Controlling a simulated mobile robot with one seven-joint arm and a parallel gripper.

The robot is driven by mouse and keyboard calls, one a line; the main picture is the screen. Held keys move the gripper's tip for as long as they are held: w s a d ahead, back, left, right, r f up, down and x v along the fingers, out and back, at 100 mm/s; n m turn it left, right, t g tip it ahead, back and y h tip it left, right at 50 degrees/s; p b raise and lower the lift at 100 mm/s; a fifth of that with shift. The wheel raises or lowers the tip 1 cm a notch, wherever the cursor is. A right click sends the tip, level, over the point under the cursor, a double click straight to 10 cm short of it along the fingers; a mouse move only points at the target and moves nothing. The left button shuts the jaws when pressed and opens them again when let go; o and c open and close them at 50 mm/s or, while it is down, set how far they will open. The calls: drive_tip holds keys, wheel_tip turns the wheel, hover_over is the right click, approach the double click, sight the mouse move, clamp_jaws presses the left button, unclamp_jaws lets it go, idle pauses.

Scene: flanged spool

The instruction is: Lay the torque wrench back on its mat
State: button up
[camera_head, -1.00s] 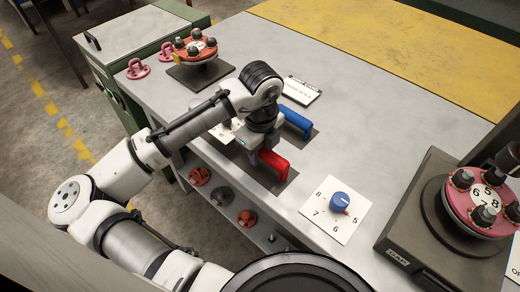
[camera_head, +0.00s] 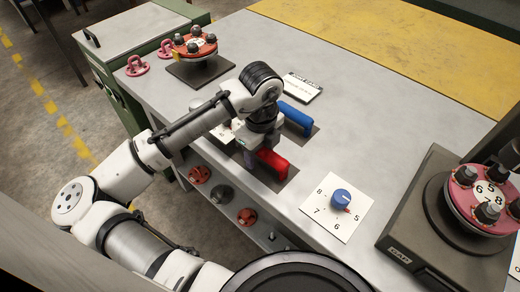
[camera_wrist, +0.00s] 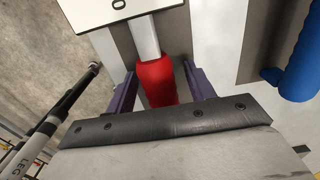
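The torque wrench with the red handle (camera_head: 273,164) lies over a dark mat (camera_head: 279,188) near the bench's front edge. In the wrist view the red handle (camera_wrist: 156,82) runs on into a pale shaft (camera_wrist: 146,36). My gripper (camera_head: 250,157) is down at the handle's near left end. In the wrist view its two purple fingers stand on either side of the red handle, with a narrow gap showing, so it looks open around it. The wrench's head is hidden behind my arm in the head view.
A blue handle (camera_head: 296,119) lies on a neighbouring dark mat, close to my gripper. A dial card with a blue knob (camera_head: 340,199) is to the right.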

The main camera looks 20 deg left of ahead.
wheel_tip(320, 180, up, 14)
drive_tip(key=b, duration=0.1)
drive_tip(key=shift+d, duration=0.15)
idle(0.4)
